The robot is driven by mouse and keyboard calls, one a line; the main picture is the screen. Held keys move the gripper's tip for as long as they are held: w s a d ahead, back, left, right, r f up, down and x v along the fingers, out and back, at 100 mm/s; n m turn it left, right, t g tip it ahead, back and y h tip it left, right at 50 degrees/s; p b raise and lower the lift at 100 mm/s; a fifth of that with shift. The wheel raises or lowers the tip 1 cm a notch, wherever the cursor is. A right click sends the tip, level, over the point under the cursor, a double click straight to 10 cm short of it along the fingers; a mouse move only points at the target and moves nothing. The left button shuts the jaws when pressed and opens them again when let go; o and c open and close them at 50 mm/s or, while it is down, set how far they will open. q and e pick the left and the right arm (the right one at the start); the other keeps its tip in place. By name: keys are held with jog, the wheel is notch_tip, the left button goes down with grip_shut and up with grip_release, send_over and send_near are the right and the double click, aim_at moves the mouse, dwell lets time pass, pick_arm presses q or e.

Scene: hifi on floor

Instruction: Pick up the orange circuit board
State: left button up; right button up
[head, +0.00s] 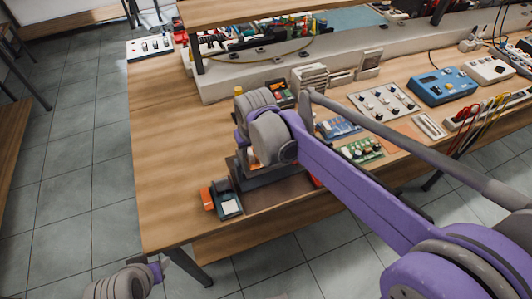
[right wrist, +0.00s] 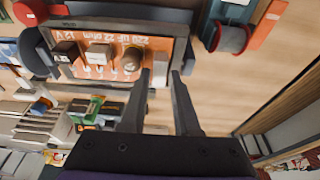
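The orange circuit board (right wrist: 108,72) shows in the right wrist view, with several components on it and printed text reading "220 uF 22 ohm 12 V" upside down. It sits against a dark holder with red ends. My right gripper (right wrist: 162,75) is open. Its two dark fingertips are apart at the board's right end, with a pale component (right wrist: 160,68) between them in the picture; I cannot tell whether they touch. In the head view my right wrist hides most of the board and the fingers. My left wrist shows at the bottom left, its fingers out of view.
A small dark teal device (head: 229,204) with an orange part lies at the table's front edge. Green (head: 362,150) and blue (head: 338,129) boards, a component panel (head: 383,102) and a blue meter (head: 443,86) lie to the right. The wooden tabletop (head: 170,130) is clear at left.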

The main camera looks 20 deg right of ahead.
jog(key=shift+w+f, duration=0.2)
jog(key=shift+f, duration=0.4)
grip_shut()
